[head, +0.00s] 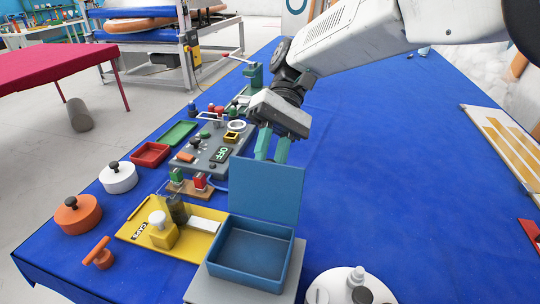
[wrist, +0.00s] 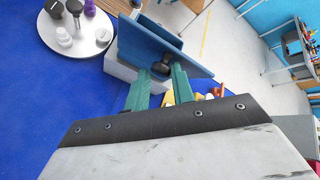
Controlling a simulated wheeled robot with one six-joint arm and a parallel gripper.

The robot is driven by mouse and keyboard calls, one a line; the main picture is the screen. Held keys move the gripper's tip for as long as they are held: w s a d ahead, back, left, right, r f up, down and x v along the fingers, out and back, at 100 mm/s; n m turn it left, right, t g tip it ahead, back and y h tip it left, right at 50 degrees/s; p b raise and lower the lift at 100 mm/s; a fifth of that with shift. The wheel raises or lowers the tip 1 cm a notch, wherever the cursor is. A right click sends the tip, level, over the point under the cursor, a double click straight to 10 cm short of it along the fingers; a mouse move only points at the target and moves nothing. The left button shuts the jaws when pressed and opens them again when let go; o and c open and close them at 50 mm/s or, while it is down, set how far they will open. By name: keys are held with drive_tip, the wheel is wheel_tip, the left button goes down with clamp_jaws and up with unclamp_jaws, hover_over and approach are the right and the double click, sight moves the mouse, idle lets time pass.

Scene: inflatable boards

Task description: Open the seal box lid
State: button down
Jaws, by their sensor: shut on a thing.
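The seal box (head: 248,252) is a blue open-topped box on a light grey block near the front of the table. Its blue lid (head: 265,190) stands raised, roughly upright, along the box's back edge, and the empty-looking inside shows. My gripper (head: 272,157) comes down behind the lid with green fingers, and the lid hides the fingertips in the head view.
A yellow tray (head: 128,229) with a stamp-like piece stands left of the box. A round white stand (head: 325,275) with small bottles is at the right front. The blue table (head: 400,170) is clear to the right.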

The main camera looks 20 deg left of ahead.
drive_tip(key=shift+w+d+f, duration=0.1)
drive_tip(key=shift+d+f, duration=0.15)
drive_tip(key=shift+f, duration=0.35)
drive_tip(key=c, duration=1.3)
unclamp_jaws()
drive_tip(key=shift+w+d, duration=0.1)
drive_tip(key=shift+w, duration=0.05)
drive_tip(key=shift+o, duration=0.2)
drive_tip(key=shift+a, duration=0.3)
drive_tip(key=shift+d+r, duration=0.1)
drive_tip(key=shift+r, duration=0.1)
wheel_tip(320, 180, up, 4)
drive_tip(key=shift+f, duration=0.2)
drive_tip(key=s+d+r, duration=0.1)
drive_tip(key=s+d, duration=0.8)
drive_tip(key=s, duration=0.4)
drive_tip(key=shift+s+d+r, duration=0.15)
